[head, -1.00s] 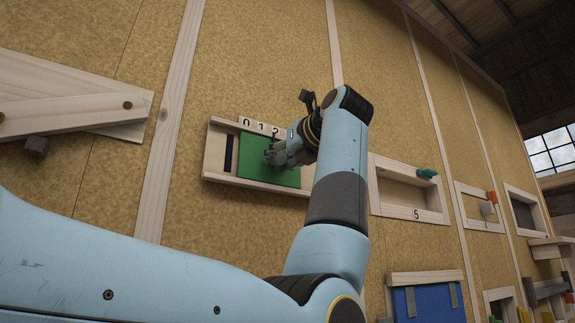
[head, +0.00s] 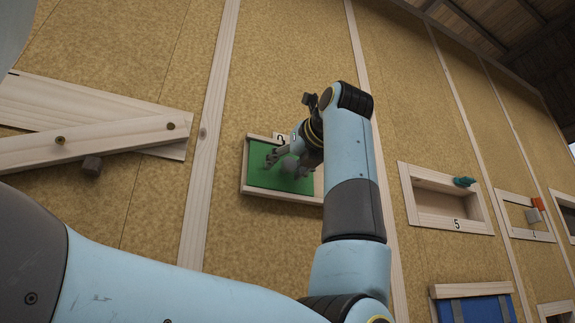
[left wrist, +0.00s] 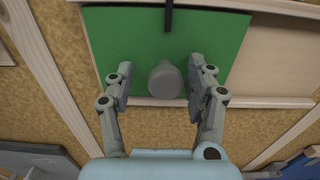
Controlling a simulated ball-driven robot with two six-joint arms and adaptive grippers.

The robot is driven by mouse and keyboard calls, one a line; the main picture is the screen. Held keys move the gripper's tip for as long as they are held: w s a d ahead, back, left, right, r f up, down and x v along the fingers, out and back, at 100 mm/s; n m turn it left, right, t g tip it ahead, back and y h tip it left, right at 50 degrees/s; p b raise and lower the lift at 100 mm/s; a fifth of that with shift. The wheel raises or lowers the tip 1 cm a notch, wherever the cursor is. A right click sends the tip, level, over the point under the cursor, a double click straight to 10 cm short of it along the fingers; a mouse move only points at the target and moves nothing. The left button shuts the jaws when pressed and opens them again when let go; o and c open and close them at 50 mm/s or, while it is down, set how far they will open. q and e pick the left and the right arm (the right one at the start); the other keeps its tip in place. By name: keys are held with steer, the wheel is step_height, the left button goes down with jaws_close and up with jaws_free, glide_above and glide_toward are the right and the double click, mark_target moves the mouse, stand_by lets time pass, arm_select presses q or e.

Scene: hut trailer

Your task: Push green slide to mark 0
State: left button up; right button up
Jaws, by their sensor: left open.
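The green slide (head: 268,176) sits in a pale wooden frame (head: 286,197) on the wall, close to the frame's left end. In the left wrist view the green slide (left wrist: 130,50) has a round grey knob (left wrist: 165,80) and a dark bar (left wrist: 168,16) at its top edge. My left gripper (head: 280,161) is at the slide. In the left wrist view its two fingers (left wrist: 163,80) are open, one on each side of the knob, with gaps visible. My right gripper is not in view.
A wooden beam latch (head: 100,142) with a dark block is on the wall at left. An open wooden box marked 5 (head: 445,200) with a teal peg is at right. A blue panel (head: 475,308) is low at right. The wall beside the frame is bare.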

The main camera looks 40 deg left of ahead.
arm_select(q)
steer(key=shift+d, duration=0.25)
steer(key=v, duration=0.7)
stand_by(0.3)
